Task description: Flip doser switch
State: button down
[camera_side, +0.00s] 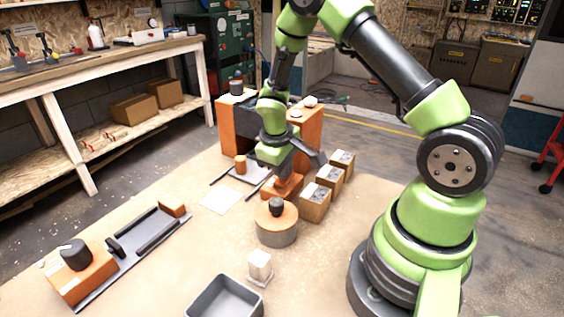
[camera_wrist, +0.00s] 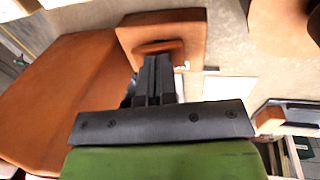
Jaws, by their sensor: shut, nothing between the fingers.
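My gripper (camera_wrist: 157,62) is shut and empty, its dark fingers together in the wrist view. The fingertips point at a square orange block (camera_wrist: 185,35) with a raised oval orange piece (camera_wrist: 156,46) on it. The tips are at or just over the near edge of the oval piece and hide part of it; I cannot tell whether they touch. In the side view my gripper (camera_side: 287,170) is low over the orange block (camera_side: 283,189). No part is clearly recognisable as the doser switch, though the raised piece may be it.
A large orange and dark machine (camera_side: 305,125) stands behind. Several boxes with grey tops (camera_side: 315,205) line up right of the block. A round orange-topped drum (camera_side: 275,236) with a black knob is in front. A grey bin (camera_side: 222,301) sits at the table's front.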

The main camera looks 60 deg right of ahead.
aim_at(279, 183)
jog(key=v, duration=1.4)
jog(key=shift+d+r, duration=0.1)
jog(key=shift+d, duration=0.55)
jog(key=x, duration=1.4)
